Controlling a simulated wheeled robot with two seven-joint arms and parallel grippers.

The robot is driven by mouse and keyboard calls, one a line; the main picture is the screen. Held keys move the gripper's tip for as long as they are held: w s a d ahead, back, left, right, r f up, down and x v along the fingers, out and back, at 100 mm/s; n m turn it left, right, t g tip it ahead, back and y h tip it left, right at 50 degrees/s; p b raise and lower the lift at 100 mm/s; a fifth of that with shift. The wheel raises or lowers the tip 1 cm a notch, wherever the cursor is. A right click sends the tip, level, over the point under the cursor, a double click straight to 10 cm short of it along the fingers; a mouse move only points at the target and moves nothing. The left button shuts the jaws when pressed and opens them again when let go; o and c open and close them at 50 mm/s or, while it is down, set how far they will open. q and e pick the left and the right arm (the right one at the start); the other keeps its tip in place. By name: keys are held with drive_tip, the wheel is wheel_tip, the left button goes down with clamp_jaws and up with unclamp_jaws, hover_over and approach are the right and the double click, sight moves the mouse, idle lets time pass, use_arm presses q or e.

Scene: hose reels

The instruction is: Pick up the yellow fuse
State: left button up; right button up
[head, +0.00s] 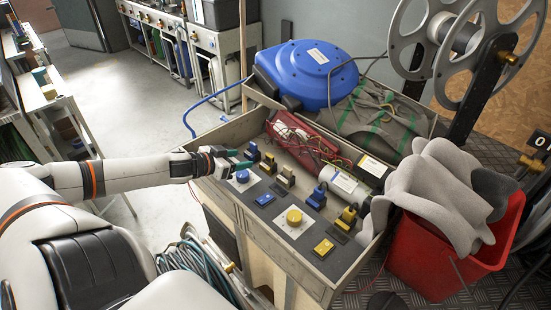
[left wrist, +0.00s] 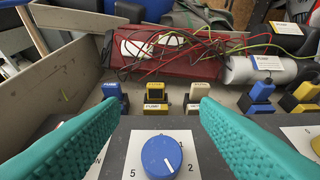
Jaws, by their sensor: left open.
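A yellow fuse (head: 268,163) stands on the grey panel between a blue fuse (head: 252,152) and a cream fuse (head: 285,175). In the left wrist view this yellow fuse (left wrist: 155,92) shows beyond the fingertips, roughly midway between them. Another yellow fuse (head: 347,217) stands at the panel's right end, and it also shows at the right of the left wrist view (left wrist: 303,93). My left gripper (head: 234,160) is open and empty, with green fingers on either side of the blue dial (left wrist: 160,156), apart from the fuses. My right gripper is not in view.
A red unit with wires (head: 300,140) lies behind the fuses. A blue hose reel (head: 306,75) and red bucket (head: 429,256) stand nearby.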

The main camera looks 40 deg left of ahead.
sight(270, 161)
use_arm(q)
drive_tip(key=shift+w+f+b, duration=0.4)
drive_tip(key=shift+w+f, duration=0.2)
drive_tip(key=shift+f, duration=0.15)
drive_tip(key=shift+w+d+f+b, duration=0.1)
drive_tip(key=shift+w+b, duration=0.2)
drive_tip(key=shift+w+f+b, duration=0.3)
drive_tip(key=shift+w+b, duration=0.3)
drive_tip(key=shift+b, duration=0.15)
drive_tip(key=shift+b+x, duration=0.7)
drive_tip(key=shift+x, duration=0.35)
drive_tip(key=shift+w, duration=0.2)
drive_tip(key=shift+x, duration=0.85)
drive_tip(key=shift+w, duration=0.15)
